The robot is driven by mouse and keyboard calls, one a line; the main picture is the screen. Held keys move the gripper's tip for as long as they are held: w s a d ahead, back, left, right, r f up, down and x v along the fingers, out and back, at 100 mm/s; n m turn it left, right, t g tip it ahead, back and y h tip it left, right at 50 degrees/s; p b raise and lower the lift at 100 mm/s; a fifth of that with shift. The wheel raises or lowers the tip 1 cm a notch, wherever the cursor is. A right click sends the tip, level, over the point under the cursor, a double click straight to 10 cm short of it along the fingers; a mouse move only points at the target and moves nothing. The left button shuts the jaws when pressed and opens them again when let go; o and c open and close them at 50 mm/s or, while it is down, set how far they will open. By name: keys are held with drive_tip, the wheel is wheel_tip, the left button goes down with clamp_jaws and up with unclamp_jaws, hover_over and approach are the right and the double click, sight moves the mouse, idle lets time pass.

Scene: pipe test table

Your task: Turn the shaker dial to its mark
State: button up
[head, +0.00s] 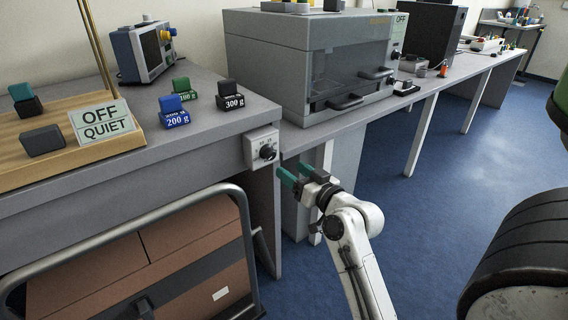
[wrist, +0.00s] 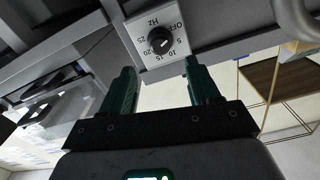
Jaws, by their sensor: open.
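The shaker dial (head: 267,153) is a black round knob on a small white panel (head: 251,146) at the front corner of the grey bench. In the wrist view the dial (wrist: 160,41) shows with its white plate, marked OFF, Hz and several numbers, upside down in the picture. A pale line on the knob shows, but I cannot tell exactly which mark it meets. My gripper (head: 291,173) has teal fingers and is open, just right of and below the dial. In the wrist view the fingers of my gripper (wrist: 157,80) are apart and empty, with the dial beyond their tips.
Several weights, such as the blue 200 g block (head: 174,111), stand on the bench (head: 200,143). An OFF QUIET sign (head: 101,120) stands on a wooden board. A metal-framed cart with brown boxes (head: 190,255) is below left. A grey cabinet (head: 300,60) stands behind. Blue floor (head: 430,190) is open to the right.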

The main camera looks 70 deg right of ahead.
drive_tip(key=shift+v, duration=1)
drive_tip(key=w+a+f+n+g+y, duration=0.2)
drive_tip(key=a+f+g+y, duration=0.15)
drive_tip(key=a+f, duration=0.4)
drive_tip(key=w+a+f+n+g+y, duration=0.2)
drive_tip(key=a+f+n+y, duration=0.15)
drive_tip(key=a+f, duration=0.45)
drive_tip(key=s+a+f+n+g+y, duration=0.1)
drive_tip(key=s+a+f+g, duration=0.35)
drive_tip(key=a, duration=0.25)
drive_tip(key=s+a+f+n+g+y, duration=0.1)
drive_tip(key=s+a+f+g, duration=0.25)
drive_tip(key=s+a, duration=0.3)
wheel_tip(320, 180, up, 21)
drive_tip(key=s+p, duration=0.1)
drive_tip(key=p, duration=2)
drive_tip(key=shift+a+g, duration=0.3)
drive_tip(key=shift+g, duration=0.15)
